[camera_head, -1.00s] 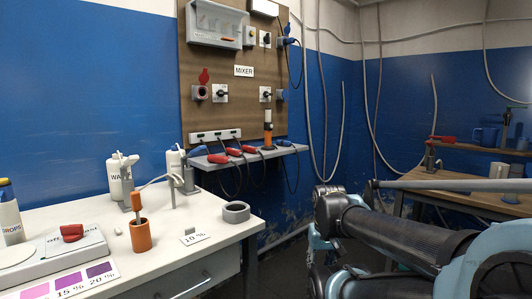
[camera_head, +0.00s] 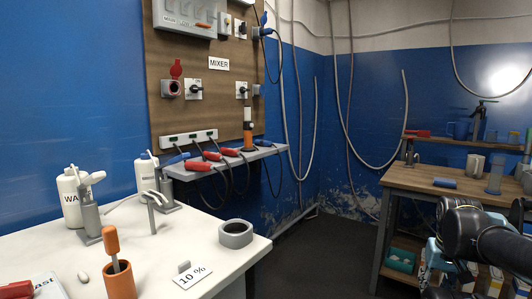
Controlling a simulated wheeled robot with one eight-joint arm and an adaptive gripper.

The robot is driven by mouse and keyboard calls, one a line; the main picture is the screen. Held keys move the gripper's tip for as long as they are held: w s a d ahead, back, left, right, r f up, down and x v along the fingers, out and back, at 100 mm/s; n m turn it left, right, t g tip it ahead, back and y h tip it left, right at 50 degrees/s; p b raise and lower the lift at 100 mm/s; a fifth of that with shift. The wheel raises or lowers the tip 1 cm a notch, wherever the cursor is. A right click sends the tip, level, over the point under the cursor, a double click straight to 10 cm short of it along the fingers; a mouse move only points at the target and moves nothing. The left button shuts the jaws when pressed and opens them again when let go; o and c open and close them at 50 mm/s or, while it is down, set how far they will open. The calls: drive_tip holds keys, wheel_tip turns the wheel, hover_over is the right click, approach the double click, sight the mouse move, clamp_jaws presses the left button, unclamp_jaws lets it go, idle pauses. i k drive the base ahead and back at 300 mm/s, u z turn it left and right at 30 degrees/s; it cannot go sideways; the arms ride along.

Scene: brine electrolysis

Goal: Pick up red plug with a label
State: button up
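Several plugs lie in a row on a grey shelf (camera_head: 268,153) below the wooden panel. A red plug (camera_head: 198,166) lies near the shelf's left front. Another red plug (camera_head: 212,156) lies just behind it, and a third red plug (camera_head: 230,152) is farther right. Blue plugs lie at the left end (camera_head: 174,159) and to the right (camera_head: 262,143). Dark cables hang from the shelf. I cannot make out a label on any red plug. Part of my arm shows at the lower right, well away from the shelf, but I cannot make out my gripper.
A white table (camera_head: 150,250) in front holds white bottles, an orange cup (camera_head: 120,282), a grey ring (camera_head: 235,234) and a "10 %" card (camera_head: 192,276). A wooden workbench (camera_head: 420,182) stands at the right. Open floor lies between them.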

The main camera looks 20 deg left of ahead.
sight(232, 152)
drive_tip(key=z, duration=0.9)
drive_tip(key=i, duration=1.95)
drive_tip(key=u, duration=2.95)
drive_tip(key=i, duration=0.75)
